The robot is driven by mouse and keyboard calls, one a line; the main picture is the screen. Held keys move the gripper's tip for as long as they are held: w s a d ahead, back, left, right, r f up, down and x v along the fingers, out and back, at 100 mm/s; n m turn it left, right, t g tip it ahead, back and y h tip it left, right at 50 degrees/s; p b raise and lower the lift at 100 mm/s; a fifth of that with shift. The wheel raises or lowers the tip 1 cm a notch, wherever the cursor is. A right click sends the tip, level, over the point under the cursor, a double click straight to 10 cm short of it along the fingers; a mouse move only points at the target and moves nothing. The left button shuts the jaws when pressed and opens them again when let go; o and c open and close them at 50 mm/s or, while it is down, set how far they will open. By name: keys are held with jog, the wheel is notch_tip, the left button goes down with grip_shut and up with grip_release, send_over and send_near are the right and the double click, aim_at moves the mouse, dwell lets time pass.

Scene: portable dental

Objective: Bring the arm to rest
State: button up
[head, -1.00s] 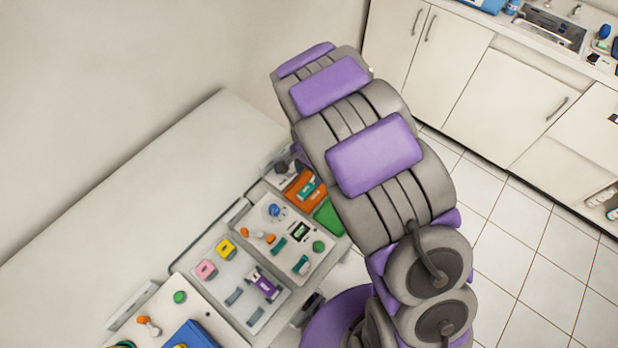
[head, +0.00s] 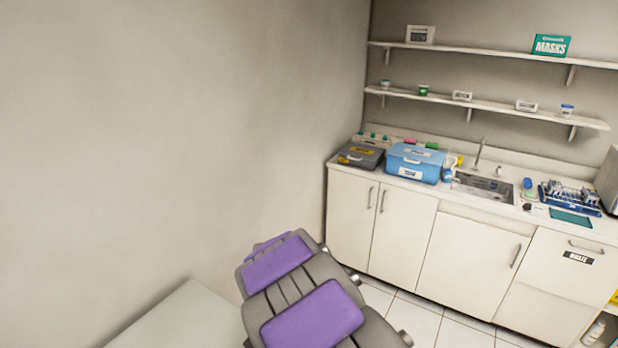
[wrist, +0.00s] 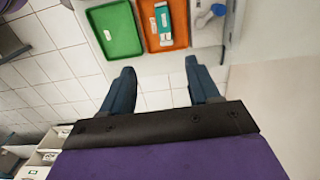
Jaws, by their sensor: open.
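My arm (head: 312,318), grey with purple pads, shows at the bottom of the head view, its far end pointing toward the wall. My gripper shows in the wrist view (wrist: 158,88), with two dark blue fingers spread apart and nothing between them. White floor tiles and the edge of a work surface lie beyond the fingertips. The fingers touch nothing that I can see. The gripper's fingers are not visible in the head view.
In the wrist view, a green tray (wrist: 122,42) and an orange tray (wrist: 152,40) holding a teal-and-white packet lie past the fingers. In the head view, a counter with white cabinets (head: 470,255), a blue box (head: 414,164) and a sink (head: 484,186) stands at the back. A pale tabletop (head: 185,322) is at lower left.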

jog(key=s+d+r+n, duration=0.2)
jog(key=s+d+r, duration=0.85)
jog(key=d, duration=0.35)
jog(key=s+d+r+n, duration=0.2)
jog(key=s+d, duration=0.1)
jog(key=s, duration=0.6)
jog(key=s+d+r+n+g, duration=0.1)
jog(key=s+d+n, duration=0.1)
jog(key=s, duration=0.6)
jog(key=shift+s+d+r+g, duration=0.3)
jog(key=shift+s+d+r, duration=0.1)
jog(key=shift+d, duration=0.4)
